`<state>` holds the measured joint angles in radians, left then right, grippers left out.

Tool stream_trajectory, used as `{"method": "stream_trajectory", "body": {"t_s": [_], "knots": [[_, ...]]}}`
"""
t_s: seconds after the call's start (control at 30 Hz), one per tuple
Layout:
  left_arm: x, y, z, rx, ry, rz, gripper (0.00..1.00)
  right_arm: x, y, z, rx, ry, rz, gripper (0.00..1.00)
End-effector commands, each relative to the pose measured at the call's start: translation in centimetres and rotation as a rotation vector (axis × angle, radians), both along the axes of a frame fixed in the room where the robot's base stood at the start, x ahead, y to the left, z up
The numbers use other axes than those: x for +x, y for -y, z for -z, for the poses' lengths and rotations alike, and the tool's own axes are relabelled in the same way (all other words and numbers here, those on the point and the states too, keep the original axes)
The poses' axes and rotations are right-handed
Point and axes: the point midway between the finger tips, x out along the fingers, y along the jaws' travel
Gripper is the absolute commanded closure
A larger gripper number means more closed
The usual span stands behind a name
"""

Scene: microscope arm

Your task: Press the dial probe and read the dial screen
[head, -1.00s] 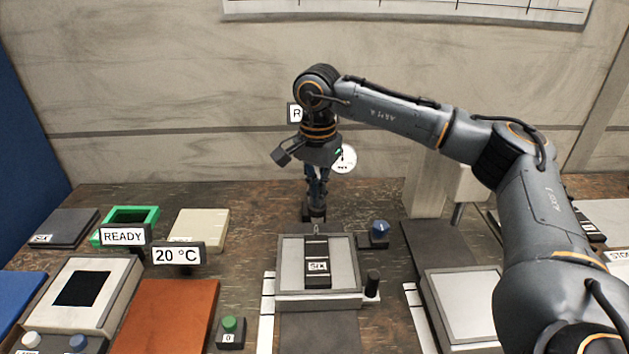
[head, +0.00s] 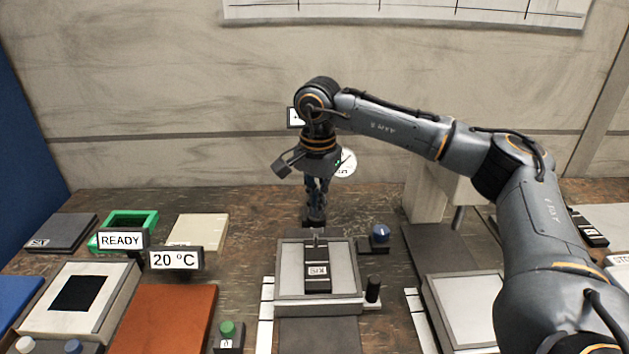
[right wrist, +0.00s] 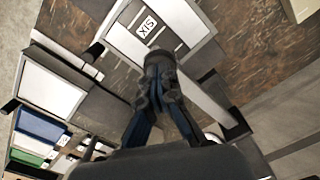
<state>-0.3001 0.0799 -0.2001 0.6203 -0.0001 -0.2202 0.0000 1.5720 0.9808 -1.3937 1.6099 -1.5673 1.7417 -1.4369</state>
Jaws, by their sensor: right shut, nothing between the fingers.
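My right gripper (head: 315,217) is shut and empty, pointing down just behind the grey plate with the block marked SIX (head: 317,277). In the right wrist view its closed fingertips (right wrist: 160,62) are close to that block's plate. A small grey tip (head: 317,236), perhaps the probe, shows just below the fingertips; I cannot tell if they touch. A round white dial (head: 346,164) is partly hidden behind the gripper. A small screen (head: 296,118) is mostly hidden behind my arm; only a dark mark at its left shows. My left gripper is not in view.
At left are the READY sign (head: 121,240), the 20 °C sign (head: 176,259), an orange-brown panel (head: 165,325) and a green button (head: 227,328).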

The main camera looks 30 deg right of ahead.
Motion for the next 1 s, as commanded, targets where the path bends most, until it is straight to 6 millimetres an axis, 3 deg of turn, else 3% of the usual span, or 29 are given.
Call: {"method": "stream_trajectory", "body": {"t_s": [0.03,0.27,1.0], "knots": [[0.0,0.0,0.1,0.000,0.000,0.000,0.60,-0.4,-0.1,0.9,-0.003,-0.021,-0.005,1.00],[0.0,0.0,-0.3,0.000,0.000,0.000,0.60,-0.4,-0.2,0.3,-0.002,-0.022,-0.006,1.00],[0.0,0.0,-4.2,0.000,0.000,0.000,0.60,-0.2,-0.1,-5.6,-0.001,-0.010,-0.003,1.00]]}}
